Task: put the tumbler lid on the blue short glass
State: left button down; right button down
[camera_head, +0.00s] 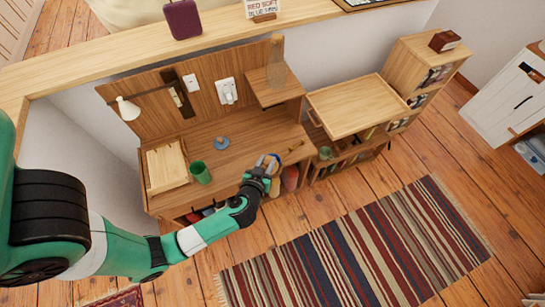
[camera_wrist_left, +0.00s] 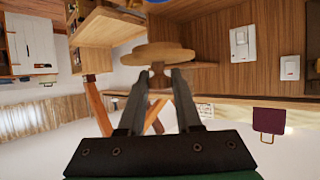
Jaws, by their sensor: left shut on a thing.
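My left gripper (camera_head: 268,165) is at the front right edge of the wooden desk. In the left wrist view its two fingers (camera_wrist_left: 157,75) are shut on the narrow knob of a round wooden lid (camera_wrist_left: 158,52), which I take for the tumbler lid. A blue thing (camera_head: 276,157) shows right by the gripper in the head view, and a blue edge (camera_wrist_left: 155,1) shows at the top of the wrist view. It may be the blue short glass, but it is mostly hidden. I cannot tell whether the lid touches it. My right gripper is not in view.
A green cup (camera_head: 201,172) and a small blue round thing (camera_head: 221,142) stand on the desk (camera_head: 232,160). A wooden tray-like box (camera_head: 167,166) is at its left, a lamp (camera_head: 128,109) behind. A raised shelf (camera_head: 270,85) is at the back right. The desk's middle is mostly clear.

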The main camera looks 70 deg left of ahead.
pick_arm(q)
jog(key=w+a+f+b, duration=0.5)
jog(key=a+f+b, duration=0.2)
jog(key=f, duration=0.5)
jog(key=shift+a+b, duration=0.15)
jog(key=shift+b, duration=0.25)
jog(key=c, duration=0.6)
grip_release()
jog(key=shift+w, duration=0.1)
jog(key=shift+r, duration=0.1)
